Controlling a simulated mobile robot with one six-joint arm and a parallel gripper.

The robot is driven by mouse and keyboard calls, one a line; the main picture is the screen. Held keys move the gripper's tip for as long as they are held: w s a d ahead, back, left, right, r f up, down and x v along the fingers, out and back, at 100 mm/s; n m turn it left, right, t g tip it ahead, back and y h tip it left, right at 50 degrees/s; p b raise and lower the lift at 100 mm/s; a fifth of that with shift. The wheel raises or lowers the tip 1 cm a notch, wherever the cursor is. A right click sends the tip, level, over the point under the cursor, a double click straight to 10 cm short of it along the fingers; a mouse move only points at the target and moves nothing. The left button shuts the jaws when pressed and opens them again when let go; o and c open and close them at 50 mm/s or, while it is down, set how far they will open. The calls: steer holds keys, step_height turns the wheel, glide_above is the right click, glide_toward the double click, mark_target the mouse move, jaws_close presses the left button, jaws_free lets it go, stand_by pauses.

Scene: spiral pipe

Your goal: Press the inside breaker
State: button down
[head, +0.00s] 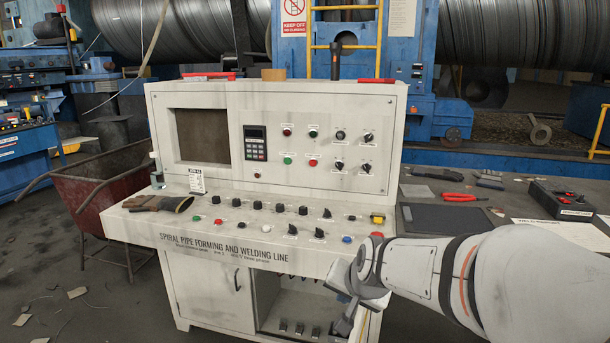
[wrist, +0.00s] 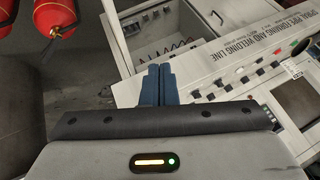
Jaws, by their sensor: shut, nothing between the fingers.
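The control cabinet (head: 215,300) stands below a white sloped console labelled "Spiral pipe forming and welding line". Its lower right compartment is open, and several small dark breakers (head: 299,328) sit in a row inside, low down. The open compartment also shows in the wrist view (wrist: 175,22), upside down, with a row of dark parts (wrist: 150,55) in it. My gripper (head: 343,322) is at the right front of the console, near the compartment's right edge and apart from the breakers. In the wrist view its blue fingers (wrist: 158,72) are together and empty. Which breaker is meant cannot be told.
The console's sloped panel (head: 280,215) carries several buttons and knobs, with gloves (head: 158,202) at its left. A red wheelbarrow (head: 95,200) stands left. A dark table (head: 450,205) with tools is right. Red extinguishers (wrist: 55,15) show in the wrist view.

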steer(key=s+d+r+n+g+h+p, duration=0.1)
steer(key=s+d+r+n+g+p, duration=0.1)
steer(key=s, duration=0.7)
steer(key=s+d+r+n+g+h+p, duration=0.1)
steer(key=s+d+r+n+g+p, duration=0.1)
steer(key=s+d+r+p, duration=0.3)
steer(key=s, duration=0.4)
steer(key=shift+s+n, duration=0.2)
steer(key=shift+n, duration=0.1)
steer(key=shift+d, duration=0.1)
